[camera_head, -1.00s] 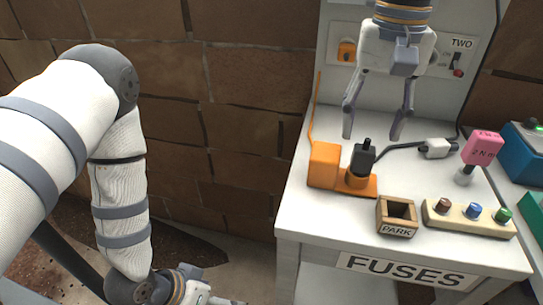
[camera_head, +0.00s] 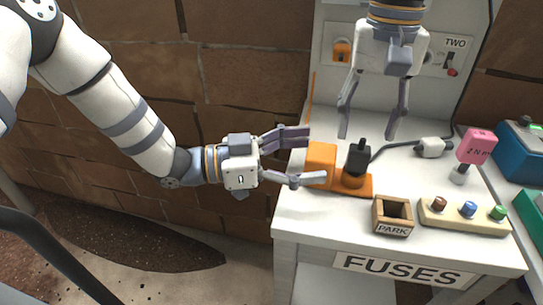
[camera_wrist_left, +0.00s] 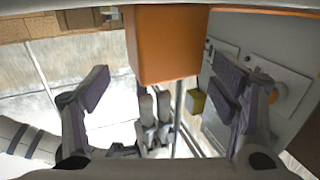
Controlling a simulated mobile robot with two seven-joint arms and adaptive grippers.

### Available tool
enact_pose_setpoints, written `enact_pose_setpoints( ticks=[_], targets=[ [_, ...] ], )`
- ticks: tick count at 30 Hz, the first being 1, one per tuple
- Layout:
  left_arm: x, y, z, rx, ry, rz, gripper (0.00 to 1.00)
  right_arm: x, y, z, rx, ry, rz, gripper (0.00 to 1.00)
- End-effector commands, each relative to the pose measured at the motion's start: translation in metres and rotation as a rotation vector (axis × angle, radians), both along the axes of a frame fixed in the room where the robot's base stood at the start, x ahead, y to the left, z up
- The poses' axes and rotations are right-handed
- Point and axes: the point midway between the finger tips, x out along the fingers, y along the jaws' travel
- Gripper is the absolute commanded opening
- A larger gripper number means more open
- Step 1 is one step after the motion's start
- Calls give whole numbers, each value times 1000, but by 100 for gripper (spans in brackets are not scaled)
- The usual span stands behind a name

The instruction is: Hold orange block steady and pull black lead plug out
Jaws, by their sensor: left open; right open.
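The orange block (camera_head: 320,163) sits at the left end of an orange base (camera_head: 352,190) on the white table. The black lead plug (camera_head: 357,158) stands upright in the round orange socket beside the block, with its cable running right. My left gripper (camera_head: 303,157) is open, its fingers pointing right at the block's left side. In the left wrist view the block (camera_wrist_left: 167,45) shows ahead between the spread fingers; I cannot tell if they touch it. My right gripper (camera_head: 372,122) hangs from above, open and empty, with its fingers pointing down over the table behind the plug.
A wooden PARK box (camera_head: 394,216) stands in front of the plug. A strip of coloured buttons (camera_head: 465,216) lies right of it. A pink tag block (camera_head: 477,146) and a grey cable connector (camera_head: 432,148) are at the right. A panel (camera_head: 440,50) stands behind.

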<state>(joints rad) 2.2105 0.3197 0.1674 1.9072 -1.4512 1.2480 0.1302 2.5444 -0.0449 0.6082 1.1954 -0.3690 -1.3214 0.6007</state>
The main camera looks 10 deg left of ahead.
Motion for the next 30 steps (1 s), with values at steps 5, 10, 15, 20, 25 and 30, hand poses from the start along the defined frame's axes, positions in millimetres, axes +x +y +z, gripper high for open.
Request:
enact_pose_setpoints(
  ticks=[5, 10, 15, 20, 25, 30],
  targets=[
    [11, -29, 0, 1, -1, 0, 79, 0, 0, 0, 0, 0, 0, 50],
    [15, -39, 0, 1, 0, 2, 79, 0, 0, 0, 0, -1, 0, 50],
    [16, -40, 0, 1, 1, 2, 79, 0, 0, 0, 0, -1, 0, 50],
    [16, -40, 0, 1, 1, 2, 54, 0, 0, 0, 0, -1, 0, 50],
    [16, -40, 0, 1, 1, 2, 19, 0, 0, 0, 0, 0, 0, 50],
    [16, -39, 0, 1, 1, 2, 33, 0, 0, 0, 0, 0, 0, 50]
  ],
)
